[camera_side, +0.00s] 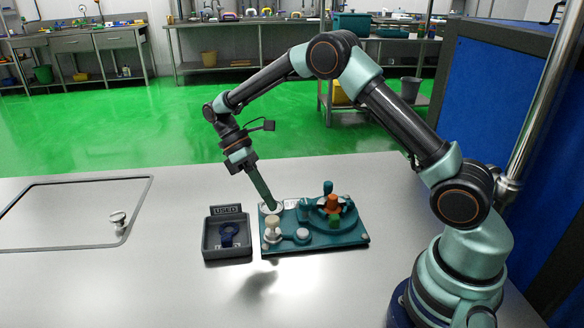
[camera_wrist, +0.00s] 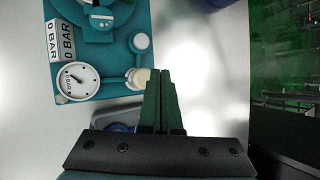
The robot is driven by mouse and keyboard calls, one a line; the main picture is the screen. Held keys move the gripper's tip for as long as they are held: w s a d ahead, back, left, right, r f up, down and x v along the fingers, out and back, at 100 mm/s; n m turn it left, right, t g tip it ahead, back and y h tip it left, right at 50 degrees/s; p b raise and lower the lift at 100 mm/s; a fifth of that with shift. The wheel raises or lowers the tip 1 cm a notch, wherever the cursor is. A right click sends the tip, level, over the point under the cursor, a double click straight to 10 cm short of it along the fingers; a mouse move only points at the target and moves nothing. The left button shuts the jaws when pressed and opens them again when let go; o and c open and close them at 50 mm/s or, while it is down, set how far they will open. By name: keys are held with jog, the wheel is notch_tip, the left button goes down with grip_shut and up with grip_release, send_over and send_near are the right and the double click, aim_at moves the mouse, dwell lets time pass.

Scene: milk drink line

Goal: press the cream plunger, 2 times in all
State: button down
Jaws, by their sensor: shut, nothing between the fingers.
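The cream plunger (camera_side: 272,224) stands upright at the front left of a teal base plate (camera_side: 340,241). In the wrist view its round cream top (camera_wrist: 140,77) lies just left of my fingertips. My gripper (camera_side: 272,206) points down, shut and empty, with its tips close to the plunger top in the side view. I cannot tell whether they touch it. A white dial gauge (camera_wrist: 77,82) sits beside the plunger on the plate, with "0 BAR" labels (camera_wrist: 60,42) near it. My fingers partly cover the gauge in the side view.
A white round button (camera_side: 303,234) is right of the plunger. A teal round housing with orange and green parts (camera_side: 333,205) fills the plate's right side. A grey tray marked "USED" (camera_side: 228,254), holding a blue ring-shaped part (camera_side: 228,233), stands left. The table front is clear.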

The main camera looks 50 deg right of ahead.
aim_at(273, 221)
jog(key=shift+f, duration=0.7)
jog(key=shift+f, duration=0.1)
dwell(1.5)
jog(key=shift+a+f, duration=0.15)
jog(key=shift+f, duration=0.15)
jog(key=shift+f, duration=1.1)
dwell(1.2)
jog(key=shift+r, duration=1.55)
jog(key=shift+r, duration=2.5)
